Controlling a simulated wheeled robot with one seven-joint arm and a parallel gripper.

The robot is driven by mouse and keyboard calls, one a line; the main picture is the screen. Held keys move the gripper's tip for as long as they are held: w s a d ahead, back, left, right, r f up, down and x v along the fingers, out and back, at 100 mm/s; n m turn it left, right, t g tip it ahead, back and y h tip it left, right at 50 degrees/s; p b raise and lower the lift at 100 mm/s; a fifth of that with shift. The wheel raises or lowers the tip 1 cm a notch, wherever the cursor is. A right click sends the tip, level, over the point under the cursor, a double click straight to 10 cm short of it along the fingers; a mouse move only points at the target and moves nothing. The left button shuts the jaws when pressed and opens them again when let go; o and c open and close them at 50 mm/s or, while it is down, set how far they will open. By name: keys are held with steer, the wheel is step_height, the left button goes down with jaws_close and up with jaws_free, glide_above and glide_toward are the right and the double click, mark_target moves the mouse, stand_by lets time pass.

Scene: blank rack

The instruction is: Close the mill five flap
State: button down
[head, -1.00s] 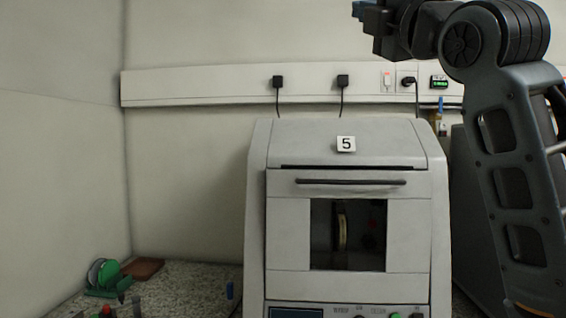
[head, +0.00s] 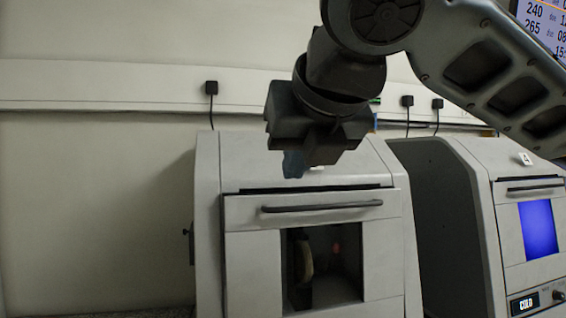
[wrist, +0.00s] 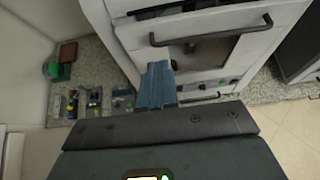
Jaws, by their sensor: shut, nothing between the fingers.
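The mill (head: 208,245), a grey cabinet labelled 5 in the earlier view, stands centre. My gripper hides its label now. Its front flap (head: 252,262) carries a dark bar handle (head: 322,206) and a window (head: 325,265) with a dark interior. The flap stands upright in the front, with a dark line along its top edge. My gripper (head: 293,163) is shut and empty, its blue fingers pointing down in front of the mill's upper part, above the handle in the picture. In the wrist view the blue fingers (wrist: 157,85) are together, and the handle (wrist: 210,38) is beyond them.
A similar machine (head: 440,200) with a blue window and a COLD display stands at the right, close beside. A wall trunking (head: 120,86) with plugs runs behind. In the wrist view, small tools (wrist: 85,103) lie on the speckled bench at left.

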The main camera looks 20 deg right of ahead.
glide_toward(272, 198)
step_height(272, 198, down, 3)
steer(key=w, duration=0.2)
steer(key=w+p, duration=0.1)
steer(key=shift+w+f, duration=0.2)
steer(key=shift+w, duration=0.2)
steer(key=shift+w+f, duration=0.15)
steer(key=shift+w, duration=0.55)
steer(key=w+p, duration=0.2)
steer(key=p, duration=0.1)
steer(key=shift+g, duration=0.4)
